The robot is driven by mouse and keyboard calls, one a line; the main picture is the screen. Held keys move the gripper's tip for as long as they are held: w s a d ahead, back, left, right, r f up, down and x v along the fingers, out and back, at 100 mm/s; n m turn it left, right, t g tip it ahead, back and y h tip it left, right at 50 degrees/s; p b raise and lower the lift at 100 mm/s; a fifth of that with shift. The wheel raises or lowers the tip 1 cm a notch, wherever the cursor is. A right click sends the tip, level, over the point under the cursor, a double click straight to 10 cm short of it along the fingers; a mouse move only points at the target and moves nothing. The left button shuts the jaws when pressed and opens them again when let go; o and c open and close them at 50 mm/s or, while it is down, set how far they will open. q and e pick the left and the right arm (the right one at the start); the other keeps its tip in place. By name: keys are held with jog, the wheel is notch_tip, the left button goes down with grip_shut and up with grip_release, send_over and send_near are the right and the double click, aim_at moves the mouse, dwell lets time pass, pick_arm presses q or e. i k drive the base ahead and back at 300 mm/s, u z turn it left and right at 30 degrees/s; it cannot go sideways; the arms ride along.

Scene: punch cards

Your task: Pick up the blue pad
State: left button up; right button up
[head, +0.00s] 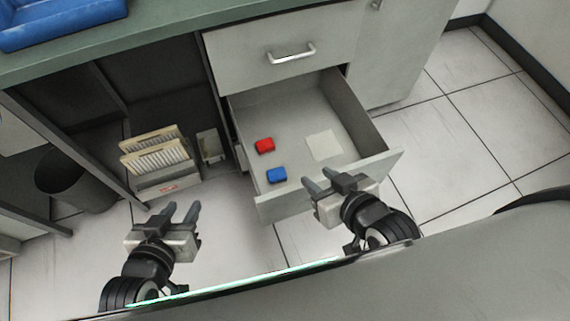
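The blue pad (277,175) is a small block lying in the open drawer (283,204), close to its front wall. My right gripper (326,182) is at the drawer's front wall, to the right of the blue pad and apart from it. Its two fingers look spread, with nothing seen between them. My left gripper (181,212) is outside the drawer, to its left, above the floor. Its fingers are apart and empty.
A red pad (265,145) and a pale flat square (324,145) also lie in the drawer. A closed drawer with a handle (291,53) is above. A box of cards (158,162) and a dark bin (74,182) stand left under the counter (150,31), which carries a blue tray (62,22).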

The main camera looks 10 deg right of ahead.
aim_at(277, 176)
jog(key=z, duration=1.2)
jog(key=k, duration=0.75)
jog(key=u, duration=1.2)
jog(key=i, duration=0.85)
jog(key=z, duration=0.05)
